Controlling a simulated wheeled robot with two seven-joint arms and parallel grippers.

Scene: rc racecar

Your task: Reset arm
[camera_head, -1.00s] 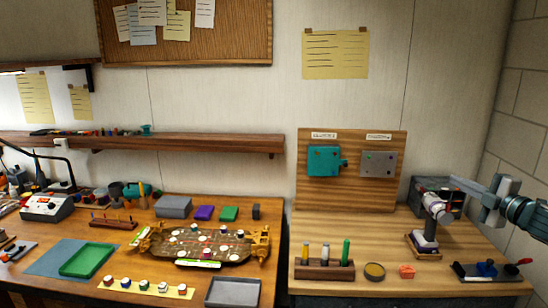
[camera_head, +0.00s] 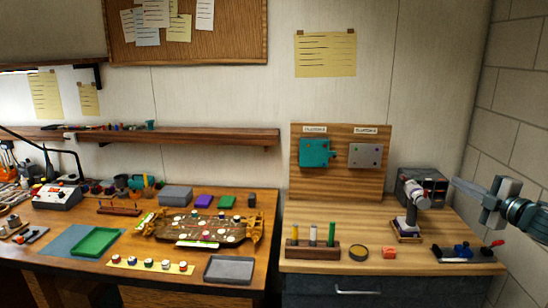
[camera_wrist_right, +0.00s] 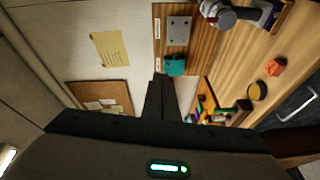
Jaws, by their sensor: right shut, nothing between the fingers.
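My right gripper (camera_head: 468,190) comes in from the right edge in the head view. It is raised in the air above the right end of the right-hand workbench (camera_head: 430,225), pointing left. In the right wrist view its fingers (camera_wrist_right: 158,95) are together with nothing between them. My left gripper is in neither view.
A grey box (camera_head: 436,186) and a white-and-purple device (camera_head: 411,215) stand below and left of the gripper. A wooden panel (camera_head: 340,188) with teal and grey units stands behind. The left bench holds a car chassis (camera_head: 170,231) and green tray (camera_head: 95,242). Brick wall (camera_head: 515,105) is at right.

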